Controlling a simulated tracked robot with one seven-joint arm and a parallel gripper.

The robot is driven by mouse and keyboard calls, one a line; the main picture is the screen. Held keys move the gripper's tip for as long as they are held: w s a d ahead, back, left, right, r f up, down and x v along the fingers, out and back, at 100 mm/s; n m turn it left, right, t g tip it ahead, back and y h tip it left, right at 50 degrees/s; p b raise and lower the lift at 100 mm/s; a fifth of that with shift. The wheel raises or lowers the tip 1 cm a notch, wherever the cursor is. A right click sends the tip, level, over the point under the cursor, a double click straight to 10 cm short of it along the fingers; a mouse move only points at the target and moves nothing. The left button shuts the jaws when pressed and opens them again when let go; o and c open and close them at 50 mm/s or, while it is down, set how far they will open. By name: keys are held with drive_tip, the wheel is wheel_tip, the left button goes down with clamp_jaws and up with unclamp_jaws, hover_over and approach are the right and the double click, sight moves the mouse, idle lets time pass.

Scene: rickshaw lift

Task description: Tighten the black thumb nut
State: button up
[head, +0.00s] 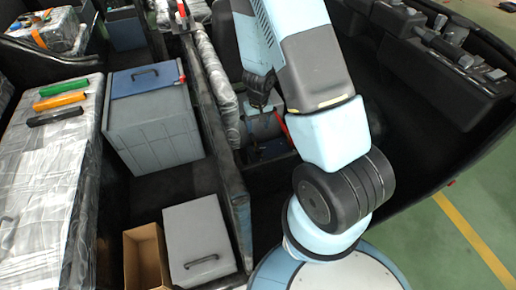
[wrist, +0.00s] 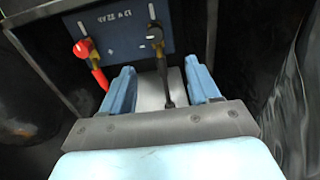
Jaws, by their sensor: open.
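The battery (wrist: 118,38), a dark blue-grey block lettered "12 V 22 Ah", lies ahead of my gripper in the wrist view. A black terminal fitting (wrist: 155,38) with brassy metal parts is on its right side, and a black cable runs from it towards me. The black thumb nut appears to be at its top, but is too small to tell clearly. A red terminal cap (wrist: 83,47) with a red lead is on the left. My gripper (wrist: 160,68) is open, its two blue fingers apart and short of the terminal, the black cable between them. It also shows in the head view (head: 259,97), above the battery bay.
Dark walls of a narrow bay (wrist: 262,45) close in around the battery. In the head view a partition (head: 218,150) stands left of the arm. Beyond it are a grey-blue bin (head: 155,120), a white lidded box (head: 198,240) and an open cardboard box (head: 146,258).

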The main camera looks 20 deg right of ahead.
sight(259, 149)
drive_tip(key=shift+s+d+f, duration=0.1)
drive_tip(key=shift+d+f, duration=0.05)
drive_tip(key=shift+f, duration=3.65)
drive_tip(key=shift+d+f, duration=0.15)
drive_tip(key=shift+f, duration=3.6)
